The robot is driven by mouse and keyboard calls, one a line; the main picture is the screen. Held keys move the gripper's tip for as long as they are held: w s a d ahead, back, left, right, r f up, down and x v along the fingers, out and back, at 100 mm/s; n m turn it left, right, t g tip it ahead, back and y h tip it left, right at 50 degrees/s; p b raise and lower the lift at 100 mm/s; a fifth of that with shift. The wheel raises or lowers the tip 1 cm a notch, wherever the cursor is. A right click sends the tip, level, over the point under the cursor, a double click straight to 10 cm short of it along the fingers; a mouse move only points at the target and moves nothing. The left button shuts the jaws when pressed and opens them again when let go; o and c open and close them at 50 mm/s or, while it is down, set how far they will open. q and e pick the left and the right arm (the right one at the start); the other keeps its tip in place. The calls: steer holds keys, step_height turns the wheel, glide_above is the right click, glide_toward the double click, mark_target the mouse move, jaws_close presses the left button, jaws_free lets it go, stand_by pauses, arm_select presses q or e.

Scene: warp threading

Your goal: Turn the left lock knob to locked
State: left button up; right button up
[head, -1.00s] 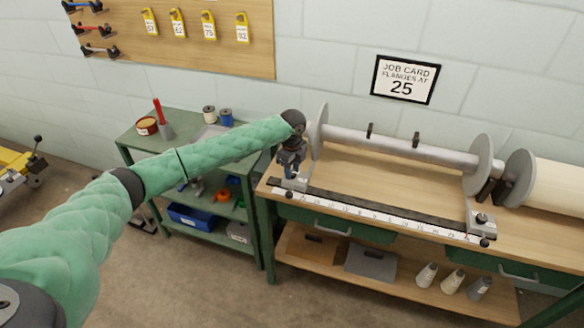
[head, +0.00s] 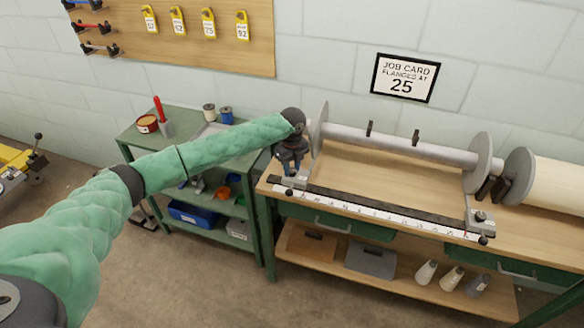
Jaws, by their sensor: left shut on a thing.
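My left gripper (head: 290,172) points down at the left end of the beam stand, over the left flange's foot (head: 294,183). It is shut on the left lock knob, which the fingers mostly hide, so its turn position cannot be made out. A small dark ball knob (head: 289,189) shows just below the fingers at the end of the scale. The left flange (head: 319,130) stands upright just right of my wrist. The right lock knob (head: 481,217) sits on the right flange's foot. My right gripper is not in view.
The white scale (head: 380,215) runs along the bench front. The right flange (head: 479,158) and a grey bar (head: 400,146) with two dark clips stand behind it. A job card (head: 404,78) reads 25. A green shelf cart (head: 135,140) stands left of the bench.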

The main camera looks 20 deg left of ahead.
mark_target(292, 170)
arm_select(q)
steer(key=o, duration=1)
steer(key=shift+r, duration=0.3)
step_height(292, 170, up, 6)
steer(key=shift+f+b, duration=0.15)
steer(key=shift+b, duration=1.05)
steer(key=shift+r, duration=0.8)
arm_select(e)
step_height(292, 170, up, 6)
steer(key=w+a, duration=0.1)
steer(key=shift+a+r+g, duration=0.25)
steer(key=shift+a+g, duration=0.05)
